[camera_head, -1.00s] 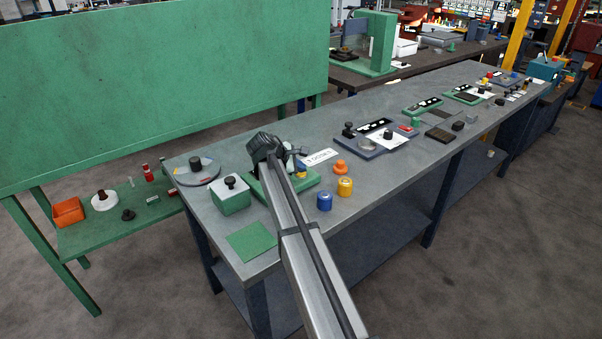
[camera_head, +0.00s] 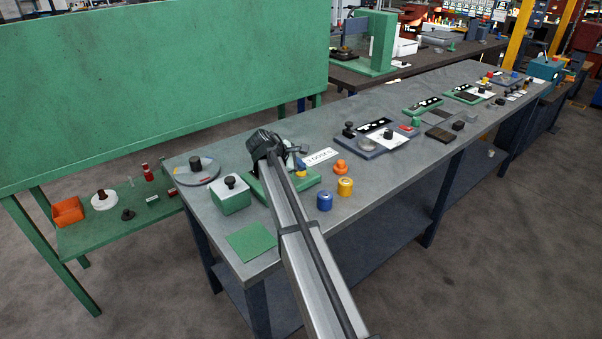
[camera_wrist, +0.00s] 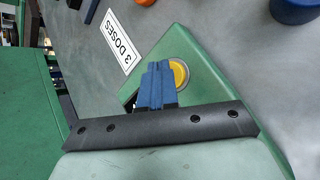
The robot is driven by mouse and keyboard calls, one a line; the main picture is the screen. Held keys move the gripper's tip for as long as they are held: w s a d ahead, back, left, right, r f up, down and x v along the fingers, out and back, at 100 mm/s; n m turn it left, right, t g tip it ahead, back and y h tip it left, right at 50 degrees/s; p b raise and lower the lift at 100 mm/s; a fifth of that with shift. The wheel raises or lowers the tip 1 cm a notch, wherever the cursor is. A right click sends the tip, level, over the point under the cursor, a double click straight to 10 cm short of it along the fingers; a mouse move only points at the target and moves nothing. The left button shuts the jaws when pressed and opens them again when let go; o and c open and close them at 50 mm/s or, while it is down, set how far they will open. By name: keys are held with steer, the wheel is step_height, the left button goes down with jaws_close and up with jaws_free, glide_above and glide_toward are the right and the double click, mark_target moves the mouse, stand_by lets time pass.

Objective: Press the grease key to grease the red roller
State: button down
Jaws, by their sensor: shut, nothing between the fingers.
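A round yellow button (camera_wrist: 182,74) in a pale ring sits on a green base plate (camera_wrist: 205,85) in the wrist view; it appears to be the grease key. My gripper (camera_wrist: 157,66) has blue fingers closed together, in front of the button's left side and partly covering it. I cannot tell whether they touch it. I cannot make out a red roller with certainty; a small red cylinder (camera_head: 147,172) stands on the lower green bench at left.
A "3 DOSES" label (camera_head: 320,157) lies behind the plate. An orange knob (camera_head: 341,167), a blue jar (camera_head: 325,201) and a yellow jar (camera_head: 345,187) stand to the right. A green box (camera_head: 231,196) and a grey disc with a black knob (camera_head: 197,172) are left.

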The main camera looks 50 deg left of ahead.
mark_target(299, 173)
steer(key=shift+r, duration=0.15)
steer(key=shift+r, duration=2.5)
steer(key=shift+w, duration=0.1)
